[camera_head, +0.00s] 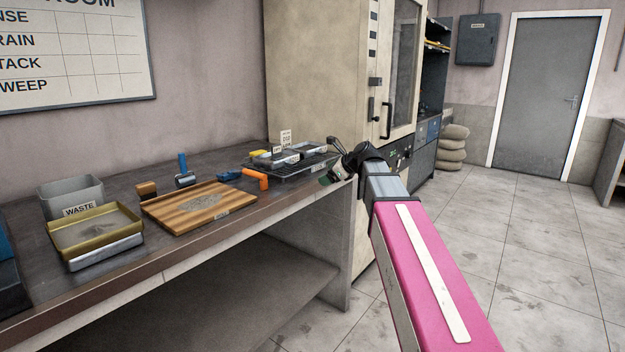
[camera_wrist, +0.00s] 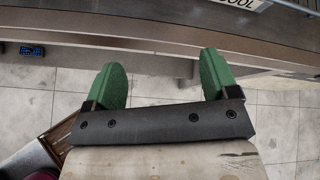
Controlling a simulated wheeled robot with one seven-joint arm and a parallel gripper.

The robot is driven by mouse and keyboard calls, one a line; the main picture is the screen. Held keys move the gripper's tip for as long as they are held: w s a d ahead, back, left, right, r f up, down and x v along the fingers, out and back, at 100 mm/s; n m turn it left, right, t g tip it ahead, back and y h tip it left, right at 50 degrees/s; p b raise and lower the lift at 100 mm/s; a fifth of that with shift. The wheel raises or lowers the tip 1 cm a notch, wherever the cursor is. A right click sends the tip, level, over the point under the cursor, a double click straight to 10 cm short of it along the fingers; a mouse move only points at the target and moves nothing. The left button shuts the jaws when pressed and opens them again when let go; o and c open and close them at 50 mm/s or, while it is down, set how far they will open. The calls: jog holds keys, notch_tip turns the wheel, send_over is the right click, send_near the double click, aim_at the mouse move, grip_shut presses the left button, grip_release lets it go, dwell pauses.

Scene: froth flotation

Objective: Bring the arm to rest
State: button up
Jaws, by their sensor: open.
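My arm reaches forward from the lower right in the head view, with its pink link in front. My gripper (camera_head: 330,162) is at the right end of the bench, close to the front edge and near the dark tray. In the wrist view my gripper (camera_wrist: 163,85) shows two green fingers spread wide apart. Nothing is between them. Below the fingers are the bench's front edge (camera_wrist: 160,40) and the tiled floor. I cannot tell the exact gap between fingertips and bench.
On the bench (camera_head: 185,245) are a wooden board (camera_head: 165,208), a grey WASTE bin (camera_head: 60,197), a brass-coloured tray (camera_head: 120,217), an orange-handled tool (camera_head: 257,178) and a dark tray (camera_head: 320,168) with small items. A beige cabinet (camera_head: 315,70) stands behind. The floor (camera_head: 540,230) at right is clear.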

jog(key=s+d+f+n+g+h, duration=0.2)
jog(key=s+f+n, duration=0.5)
jog(key=f, duration=0.5)
jog(key=s+d+f+n+g+h, duration=0.2)
jog(key=s+d+f+n+h, duration=0.2)
jog(key=s+f, duration=0.6)
jog(key=s+d+f+n+g+h, duration=0.2)
jog(key=s+d+f+n, duration=0.5)
jog(key=f, duration=0.8)
jog(key=s+n+g, duration=0.1)
jog(key=n, duration=0.2)
jog(key=shift+s+f+n+h, duration=0.15)
jog(key=shift+f+n+h, duration=0.15)
jog(key=shift+n+h, duration=0.1)
